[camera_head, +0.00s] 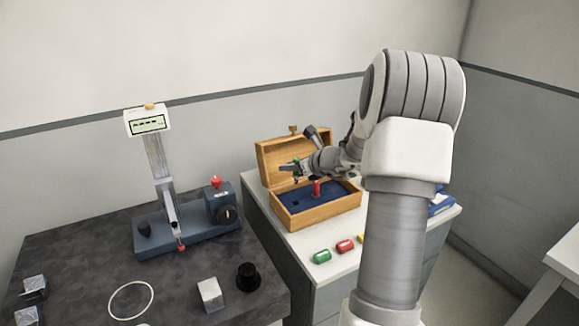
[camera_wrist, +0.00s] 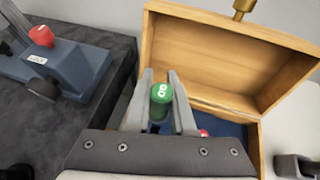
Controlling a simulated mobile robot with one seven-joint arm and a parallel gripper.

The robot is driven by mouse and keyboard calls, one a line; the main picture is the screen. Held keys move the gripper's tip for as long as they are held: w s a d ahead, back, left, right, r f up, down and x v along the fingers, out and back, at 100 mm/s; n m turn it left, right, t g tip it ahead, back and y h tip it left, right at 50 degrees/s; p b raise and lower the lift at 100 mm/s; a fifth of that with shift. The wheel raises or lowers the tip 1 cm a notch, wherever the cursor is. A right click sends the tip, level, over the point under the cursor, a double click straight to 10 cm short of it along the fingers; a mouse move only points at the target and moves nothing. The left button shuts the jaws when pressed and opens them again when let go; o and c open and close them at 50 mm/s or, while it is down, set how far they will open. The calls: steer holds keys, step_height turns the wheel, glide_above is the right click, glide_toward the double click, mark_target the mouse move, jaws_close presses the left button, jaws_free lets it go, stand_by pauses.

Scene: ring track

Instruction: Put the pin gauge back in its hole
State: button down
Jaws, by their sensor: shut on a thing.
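A pin gauge with a green, numbered handle (camera_wrist: 160,97) sits between the two fingers of my gripper (camera_wrist: 161,105) in the wrist view. My gripper is shut on it. In the head view my gripper (camera_head: 294,171) is over the left part of an open wooden box (camera_head: 318,217); the held gauge is tiny there. The box has a dark blue insert (camera_head: 337,195) with a dark hole near its left side. A red-handled gauge (camera_head: 316,188) stands upright in the insert, and its red top (camera_wrist: 203,133) shows in the wrist view. The held gauge's lower end is hidden.
Green (camera_head: 321,256) and red (camera_head: 345,246) handled pieces lie on the white cabinet top before the box, with a yellow one partly behind my arm. The raised lid (camera_wrist: 220,60) stands behind the box. A measuring stand (camera_head: 185,230) is on the dark bench at left.

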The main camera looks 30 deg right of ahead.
steer(key=shift+f+b, duration=0.15)
steer(key=shift+b, duration=0.2)
steer(key=b, duration=0.5)
glide_above(282, 194)
steer(key=s, duration=0.3)
steer(key=f, duration=0.3)
steer(key=d+f, duration=0.1)
steer(key=f, duration=0.1)
steer(key=shift+s+f, duration=0.1)
steer(key=shift+f, duration=0.15)
steer(key=shift+f+b, duration=1.95)
steer(key=shift+b, duration=0.15)
stand_by(0.4)
steer(key=c, duration=0.7)
jaws_free()
steer(key=shift+a, duration=0.15)
steer(key=p+v, duration=0.3)
steer(key=v, duration=1.4)
steer(key=shift+s+r, duration=0.15)
steer(key=shift+s, duration=0.15)
